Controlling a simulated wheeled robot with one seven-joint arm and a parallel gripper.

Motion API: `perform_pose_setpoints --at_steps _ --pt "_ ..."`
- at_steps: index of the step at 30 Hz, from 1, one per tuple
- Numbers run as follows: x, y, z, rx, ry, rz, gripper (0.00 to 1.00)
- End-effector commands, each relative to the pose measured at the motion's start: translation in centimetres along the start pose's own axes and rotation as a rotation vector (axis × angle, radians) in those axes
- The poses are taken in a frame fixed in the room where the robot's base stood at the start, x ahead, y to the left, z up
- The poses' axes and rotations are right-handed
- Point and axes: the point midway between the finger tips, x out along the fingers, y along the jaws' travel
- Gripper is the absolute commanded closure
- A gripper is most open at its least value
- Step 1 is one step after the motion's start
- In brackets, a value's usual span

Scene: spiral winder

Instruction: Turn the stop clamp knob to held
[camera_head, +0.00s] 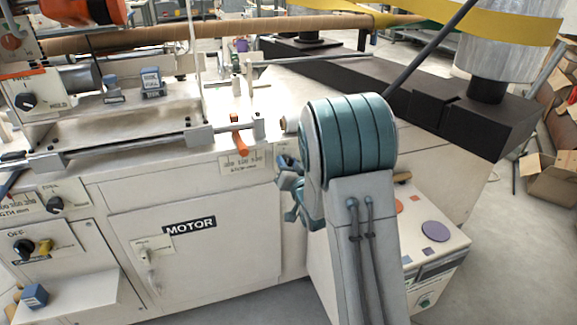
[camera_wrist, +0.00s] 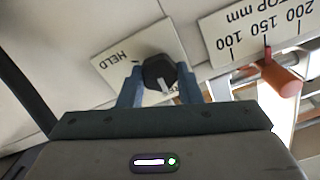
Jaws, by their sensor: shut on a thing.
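The stop clamp knob (camera_wrist: 158,72) is black with a white pointer line, on a pale plate (camera_wrist: 112,43) in the wrist view. The word HELD is printed upside down at the plate's left. The pointer slants down and slightly right, away from HELD, toward lettering partly hidden by my finger. My gripper (camera_wrist: 161,77) is shut on the knob, one blue finger on each side. In the head view my gripper (camera_head: 289,188) is at the machine's front panel, left of my arm, and the knob is hidden there.
An orange handle (camera_wrist: 283,80) and a STOP mm scale (camera_wrist: 255,30) are close to the knob's right in the wrist view. In the head view, the orange handle (camera_head: 239,142) is left of my arm, above the MOTOR door (camera_head: 200,265). Other black knobs (camera_head: 55,204) are at far left.

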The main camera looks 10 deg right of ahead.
Motion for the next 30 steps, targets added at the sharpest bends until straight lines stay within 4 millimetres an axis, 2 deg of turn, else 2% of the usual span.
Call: perform_pose_setpoints --at_steps 8,30 --pt "0.01 0.34 0.26 0.193 0.005 0.001 0.92" --pt "0.04 0.35 0.08 0.896 0.004 0.0 0.92"
